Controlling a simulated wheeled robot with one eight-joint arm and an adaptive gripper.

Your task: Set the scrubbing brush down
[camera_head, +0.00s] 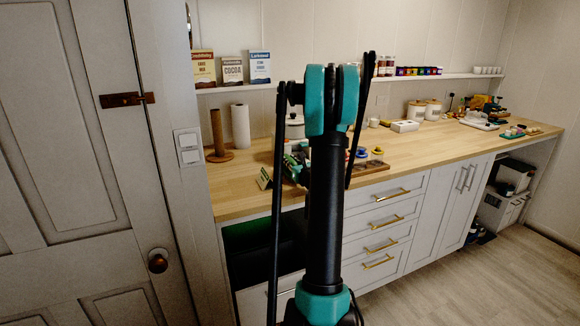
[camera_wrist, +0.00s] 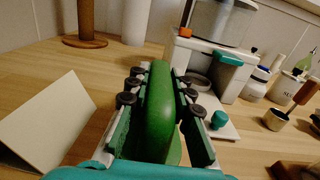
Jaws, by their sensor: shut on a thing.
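The scrubbing brush (camera_wrist: 160,110) shows in the wrist view as a long, rounded green body pointing away from me. My gripper (camera_wrist: 158,82) is shut on it, with one green-and-white finger along each side. The brush's underside is hidden, so I cannot tell whether it touches the wooden counter (camera_wrist: 40,68). In the head view, my arm hides most of the gripper and the brush, low over the left part of the counter (camera_head: 238,185).
A folded card (camera_wrist: 45,122) stands left of the gripper. A white-and-teal appliance (camera_wrist: 205,60) stands just beyond and right. A wooden paper-towel holder (camera_head: 217,140) and a white roll (camera_head: 241,126) stand at the back. Small jars and a cup (camera_wrist: 275,119) are at the right.

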